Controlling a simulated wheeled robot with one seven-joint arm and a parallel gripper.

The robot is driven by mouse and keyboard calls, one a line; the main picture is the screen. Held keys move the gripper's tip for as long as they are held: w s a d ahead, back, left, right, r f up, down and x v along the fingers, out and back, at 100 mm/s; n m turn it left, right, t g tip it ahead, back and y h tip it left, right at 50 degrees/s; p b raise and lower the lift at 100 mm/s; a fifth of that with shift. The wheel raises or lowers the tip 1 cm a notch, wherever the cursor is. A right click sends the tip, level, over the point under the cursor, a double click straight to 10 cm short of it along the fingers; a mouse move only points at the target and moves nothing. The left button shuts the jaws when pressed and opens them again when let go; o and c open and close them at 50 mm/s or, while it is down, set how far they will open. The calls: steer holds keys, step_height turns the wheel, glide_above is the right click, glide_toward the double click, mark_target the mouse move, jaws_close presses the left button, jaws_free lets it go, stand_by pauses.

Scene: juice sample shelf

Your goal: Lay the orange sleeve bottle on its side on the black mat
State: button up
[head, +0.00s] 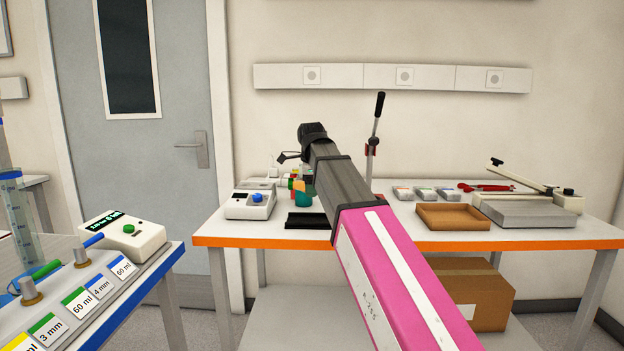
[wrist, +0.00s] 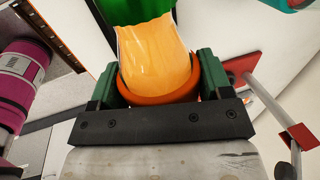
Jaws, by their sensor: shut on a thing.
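In the wrist view, the orange sleeve bottle (wrist: 155,60) holds orange liquid and has a green top (wrist: 125,12) and an orange sleeve band (wrist: 160,97). My gripper (wrist: 158,90) has green-padded fingers on both sides of this band and is shut on it. The lower part of the bottle is hidden behind the dark gripper bar. In the head view, my arm hides much of the grasp, and the small coloured shapes there are too crowded to tell the bottle's tilt. The black mat (head: 306,220) lies at the front edge of the orange-edged bench, with nothing seen on it.
A grey-white device (head: 250,203) stands left of the mat. A lever stand (head: 371,150) rises behind my arm. A brown tray (head: 453,216) and a sealer-like device (head: 525,208) are on the right. A labelled side bench (head: 90,290) is at left.

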mark_target(312, 220)
steer(key=shift+s+f+x, duration=0.1)
steer(key=shift+s+x, duration=0.25)
steer(key=shift+x, duration=1.15)
steer(key=shift+s+f+x, duration=0.1)
steer(key=shift+s+x, duration=0.25)
steer(key=shift+x, duration=1.15)
steer(key=shift+s+f+x, duration=0.1)
steer(key=shift+s+x, duration=0.3)
steer(key=shift+x, duration=1.05)
steer(key=shift+s, duration=0.1)
steer(key=o, duration=1.3)
steer(key=shift+f, duration=0.1)
steer(key=shift+s, duration=0.2)
steer(key=shift+c, duration=0.5)
